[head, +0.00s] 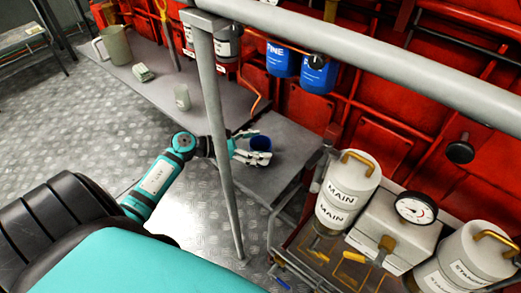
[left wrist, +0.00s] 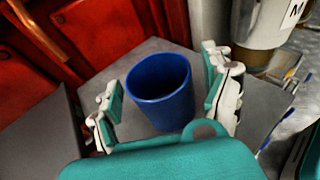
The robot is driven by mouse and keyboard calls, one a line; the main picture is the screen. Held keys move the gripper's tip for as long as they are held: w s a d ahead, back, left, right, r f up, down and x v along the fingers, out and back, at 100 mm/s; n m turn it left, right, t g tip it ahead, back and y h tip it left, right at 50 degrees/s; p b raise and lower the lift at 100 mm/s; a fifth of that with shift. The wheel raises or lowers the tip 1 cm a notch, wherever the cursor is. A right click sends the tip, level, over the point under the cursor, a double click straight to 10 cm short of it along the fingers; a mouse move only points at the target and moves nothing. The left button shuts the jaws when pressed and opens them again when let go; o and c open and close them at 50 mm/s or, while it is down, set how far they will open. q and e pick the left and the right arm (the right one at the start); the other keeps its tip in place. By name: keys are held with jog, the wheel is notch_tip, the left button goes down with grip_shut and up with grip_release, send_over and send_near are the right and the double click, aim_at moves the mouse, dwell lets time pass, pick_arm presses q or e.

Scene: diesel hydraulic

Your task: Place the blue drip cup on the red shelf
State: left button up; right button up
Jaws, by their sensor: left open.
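The blue drip cup (head: 262,143) stands upright on a grey surface (head: 287,150) in the head view. In the left wrist view the same cup (left wrist: 161,95) is in the middle, its dark opening facing the camera. My left gripper (head: 254,146) is open, with one finger on each side of the cup. In the left wrist view the gripper (left wrist: 162,88) shows gaps between both fingers and the cup. Red panels (head: 375,140) rise behind the grey surface; I cannot tell which part is the red shelf. My right gripper is not in view.
A grey post (head: 216,120) and rail (head: 360,58) cross in front of the bench. White canisters (head: 345,188) and a gauge (head: 416,208) stand at the right. Blue containers (head: 319,75) hang at the back.

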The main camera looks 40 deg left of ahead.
aim_at(270, 145)
pick_arm(q)
jog(key=x, duration=0.5)
jog(key=shift+a, duration=0.1)
jog(key=c, duration=1.2)
jog(key=shift+c, duration=1)
